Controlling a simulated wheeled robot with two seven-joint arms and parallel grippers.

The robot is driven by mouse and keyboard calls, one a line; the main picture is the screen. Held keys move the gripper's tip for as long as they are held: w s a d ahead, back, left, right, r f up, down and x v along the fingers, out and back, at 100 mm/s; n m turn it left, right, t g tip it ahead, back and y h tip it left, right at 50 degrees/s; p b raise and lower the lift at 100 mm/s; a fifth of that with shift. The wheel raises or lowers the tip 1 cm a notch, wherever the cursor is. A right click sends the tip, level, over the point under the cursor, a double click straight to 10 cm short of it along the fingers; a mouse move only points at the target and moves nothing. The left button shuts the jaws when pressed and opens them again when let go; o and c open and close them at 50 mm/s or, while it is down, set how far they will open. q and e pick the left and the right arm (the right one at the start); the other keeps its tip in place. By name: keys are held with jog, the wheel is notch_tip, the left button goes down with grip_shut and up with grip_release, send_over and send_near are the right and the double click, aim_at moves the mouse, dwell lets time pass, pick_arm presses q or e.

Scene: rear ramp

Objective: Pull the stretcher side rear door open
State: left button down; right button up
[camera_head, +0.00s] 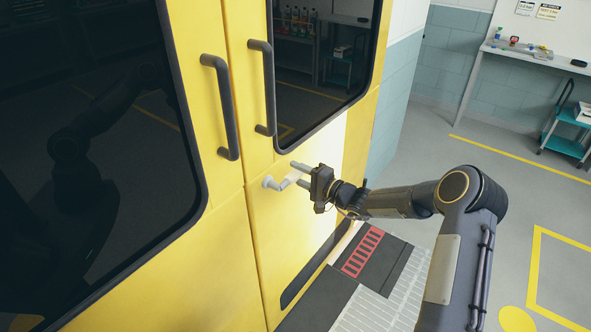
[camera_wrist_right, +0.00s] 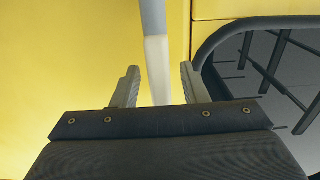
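Two yellow rear doors meet at a seam, the left door (camera_head: 160,275) and the right door (camera_head: 290,225); both look shut. I cannot tell by label which is the stretcher side door. A pale grey lever handle (camera_head: 273,183) sticks out from the right door, below its window. My right gripper (camera_head: 297,175) is at this lever, its fingers pointing at the door. In the right wrist view the open fingers (camera_wrist_right: 160,88) stand either side of the lever (camera_wrist_right: 157,65), with gaps visible on both sides. My left gripper is out of view.
Black vertical grab handles (camera_head: 225,105) flank the seam, one per door. A step with a red grid panel (camera_head: 363,252) lies below the right door. A teal cart (camera_head: 565,140) and a wall bench (camera_head: 540,58) stand far right.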

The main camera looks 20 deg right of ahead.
jog(key=shift+w+a, duration=0.35)
jog(key=shift+w, duration=0.05)
jog(key=shift+c, duration=0.3)
grip_shut()
